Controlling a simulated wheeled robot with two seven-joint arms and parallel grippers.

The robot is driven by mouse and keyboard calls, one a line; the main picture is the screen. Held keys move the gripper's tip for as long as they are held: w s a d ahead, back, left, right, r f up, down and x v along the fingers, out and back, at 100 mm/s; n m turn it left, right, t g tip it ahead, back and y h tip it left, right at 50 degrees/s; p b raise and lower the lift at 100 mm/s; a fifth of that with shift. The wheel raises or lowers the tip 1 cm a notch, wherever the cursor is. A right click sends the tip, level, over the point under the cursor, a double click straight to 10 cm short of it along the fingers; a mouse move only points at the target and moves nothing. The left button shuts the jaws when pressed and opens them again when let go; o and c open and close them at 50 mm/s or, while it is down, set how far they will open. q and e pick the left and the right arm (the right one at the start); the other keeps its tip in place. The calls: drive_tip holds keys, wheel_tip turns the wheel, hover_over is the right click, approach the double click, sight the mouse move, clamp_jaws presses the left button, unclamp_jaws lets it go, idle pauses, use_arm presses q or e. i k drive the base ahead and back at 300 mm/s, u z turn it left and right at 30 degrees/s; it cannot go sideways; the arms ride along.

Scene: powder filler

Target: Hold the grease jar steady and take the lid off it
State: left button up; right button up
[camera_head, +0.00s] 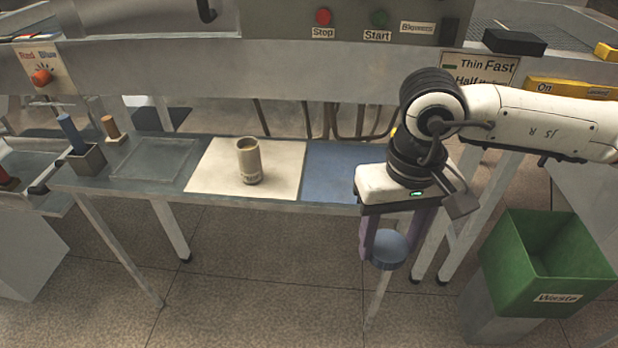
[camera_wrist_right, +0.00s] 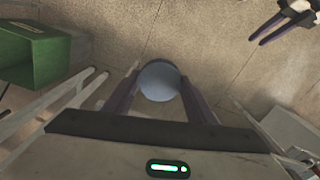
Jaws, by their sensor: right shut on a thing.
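The grease jar (camera_head: 249,161) is a beige cylinder standing upright on the white mat (camera_head: 215,178), with its top open and nothing gripping it. My right gripper (camera_head: 388,250) points down in front of the table's edge, well right of the jar. It is shut on the round blue lid (camera_head: 390,248). The lid also shows between the fingers in the right wrist view (camera_wrist_right: 159,80). My left gripper (camera_wrist_right: 257,41) shows only at the upper right of the right wrist view, its two fingers apart and empty, away from the jar.
A blue mat (camera_head: 330,172) lies right of the white one, partly behind my right arm. A grey tray (camera_head: 155,160) and a block with a blue-handled tool (camera_head: 72,135) are at the left. A green waste bin (camera_head: 540,262) stands on the right.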

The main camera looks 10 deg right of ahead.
sight(248, 151)
drive_tip(key=k, duration=1.3)
drive_tip(key=z, duration=0.6)
drive_tip(key=i, duration=1.65)
drive_tip(key=u, duration=1)
drive_tip(key=i, duration=0.25)
drive_tip(key=u, duration=0.15)
